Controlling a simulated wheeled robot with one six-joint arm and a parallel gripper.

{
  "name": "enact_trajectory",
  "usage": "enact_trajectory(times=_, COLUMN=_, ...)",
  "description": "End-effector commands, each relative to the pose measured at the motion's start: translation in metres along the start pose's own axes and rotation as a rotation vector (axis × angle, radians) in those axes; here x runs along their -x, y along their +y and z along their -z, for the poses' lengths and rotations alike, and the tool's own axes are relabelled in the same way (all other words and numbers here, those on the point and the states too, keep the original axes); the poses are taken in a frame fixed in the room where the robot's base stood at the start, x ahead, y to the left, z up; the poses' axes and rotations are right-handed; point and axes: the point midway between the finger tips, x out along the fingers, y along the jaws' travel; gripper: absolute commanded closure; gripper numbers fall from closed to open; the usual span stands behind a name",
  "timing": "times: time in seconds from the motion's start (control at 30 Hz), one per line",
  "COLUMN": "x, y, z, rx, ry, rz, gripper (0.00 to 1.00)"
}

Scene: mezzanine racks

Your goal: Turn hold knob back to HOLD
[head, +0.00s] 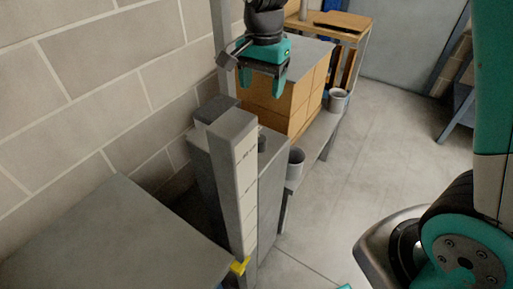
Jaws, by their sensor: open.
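My gripper (262,82), teal with a dark wrist, hangs in the upper middle of the head view. Its two fingers point down and are apart, with nothing seen between them. Below it stands a grey cabinet (271,195), partly hidden by a tall grey post with a pale face (246,185). A small dark round part (262,140) shows at the cabinet top beside the post, below my gripper and apart from it. It may be the hold knob, but I cannot tell. No HOLD label is readable, and the knob's setting cannot be seen.
A grey flat top (115,240) fills the lower left by a block wall. Brown boxes (277,110) stand behind the cabinet. Grey cups (338,100) (295,165) stand on a low shelf. A yellow piece (240,267) sits low on the post.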

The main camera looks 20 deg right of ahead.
Motion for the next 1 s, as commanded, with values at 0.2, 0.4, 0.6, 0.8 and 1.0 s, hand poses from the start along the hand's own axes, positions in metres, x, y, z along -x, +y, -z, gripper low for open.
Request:
enact_trajectory(times=0.2, x=-0.024, y=-0.007, z=0.011, rx=-0.104, ry=0.013, rz=-0.019, gripper=0.33)
enact_trajectory(times=0.4, x=-0.061, y=-0.006, z=0.011, rx=-0.101, ry=0.011, rz=-0.021, gripper=0.33)
enact_trajectory(times=0.6, x=-0.108, y=-0.004, z=0.012, rx=-0.101, ry=0.010, rz=-0.022, gripper=0.33)
enact_trajectory(times=0.8, x=-0.151, y=-0.004, z=0.012, rx=-0.100, ry=0.011, rz=-0.020, gripper=0.33)
enact_trajectory(times=1.0, x=-0.178, y=-0.004, z=0.013, rx=-0.100, ry=0.012, rz=-0.018, gripper=0.33)
